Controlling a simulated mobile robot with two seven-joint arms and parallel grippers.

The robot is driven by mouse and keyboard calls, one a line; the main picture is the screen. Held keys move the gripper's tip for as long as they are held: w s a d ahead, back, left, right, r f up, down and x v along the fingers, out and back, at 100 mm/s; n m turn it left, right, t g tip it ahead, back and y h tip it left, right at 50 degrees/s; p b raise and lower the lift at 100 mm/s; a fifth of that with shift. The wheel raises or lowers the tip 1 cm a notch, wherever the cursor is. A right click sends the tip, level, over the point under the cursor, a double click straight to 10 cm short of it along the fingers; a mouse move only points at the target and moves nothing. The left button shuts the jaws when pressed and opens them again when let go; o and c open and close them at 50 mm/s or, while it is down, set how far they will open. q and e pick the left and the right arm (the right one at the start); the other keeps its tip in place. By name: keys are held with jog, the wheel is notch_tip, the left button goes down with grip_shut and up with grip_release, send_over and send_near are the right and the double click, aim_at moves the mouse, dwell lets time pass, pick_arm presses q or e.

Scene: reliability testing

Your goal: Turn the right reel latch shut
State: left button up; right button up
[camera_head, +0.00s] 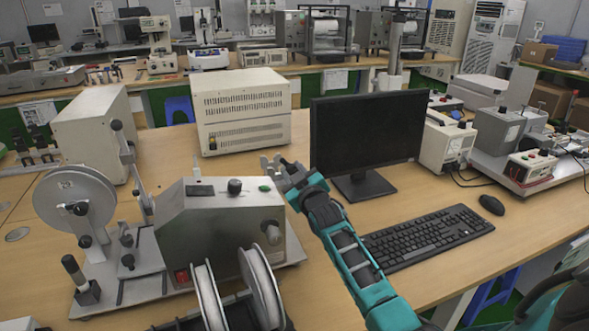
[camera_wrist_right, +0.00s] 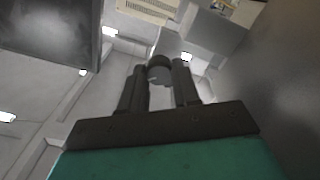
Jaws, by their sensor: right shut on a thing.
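The grey reel machine (camera_head: 215,232) stands at the left front of the bench, with a large reel (camera_head: 75,203) on its left. Two more reels (camera_head: 262,288) show at its lower front. My right gripper (camera_head: 272,170) is at the machine's upper right rear corner. In the right wrist view its fingers (camera_wrist_right: 158,86) are closed around a dark rounded part (camera_wrist_right: 158,69), which seems to be the right reel latch. The latch's turn angle cannot be told. My left gripper is not in view.
A monitor (camera_head: 366,135), a keyboard (camera_head: 428,238) and a mouse (camera_head: 491,204) are to the right of my right arm. A beige vented box (camera_head: 243,108) stands behind the gripper. Some bare bench lies between this box and the machine.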

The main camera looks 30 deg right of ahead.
jog(key=shift+n, duration=1)
jog(key=n, duration=0.2)
jog(key=shift+n, duration=0.3)
jog(key=n, duration=0.4)
jog(key=shift+n, duration=0.6)
jog(key=o, duration=1.1)
jog(key=shift+c, duration=0.2)
jog(key=shift+a, duration=0.1)
jog(key=v, duration=1.3)
jog(key=shift+p, duration=0.3)
